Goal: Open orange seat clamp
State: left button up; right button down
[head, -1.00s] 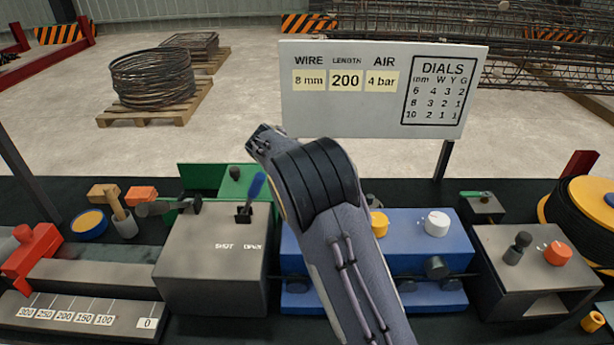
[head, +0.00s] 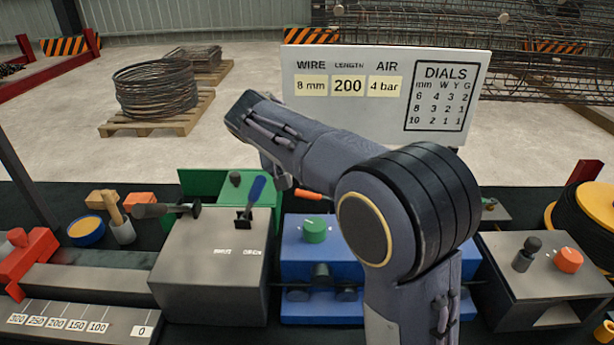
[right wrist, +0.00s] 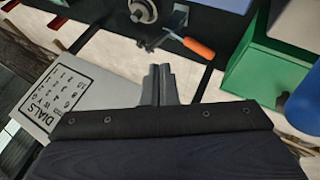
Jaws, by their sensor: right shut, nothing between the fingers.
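An orange-handled clamp (right wrist: 195,47) with a metal lever shows in the right wrist view, between a blue machine and a green box. In the head view its orange handle (head: 311,195) is a small piece showing behind the blue machine, under my right arm. My right gripper (right wrist: 160,72) is shut and empty. Its tips appear just short of the clamp handle, apart from it. My left gripper is not in view.
The blue machine (head: 300,250) with a green knob (head: 315,230) stands in the middle. A grey box (head: 210,265) with levers is left of it, before a green box (head: 200,180). A white sign (head: 300,115) stands behind. A grey dial box (head: 550,285) is at right.

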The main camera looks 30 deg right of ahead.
jog(key=s, duration=0.1)
jog(key=s+a+r, duration=0.1)
jog(key=shift+s+a+r, duration=0.2)
jog(key=shift+s+a, duration=0.1)
jog(key=shift+s, duration=0.1)
dwell(0.3)
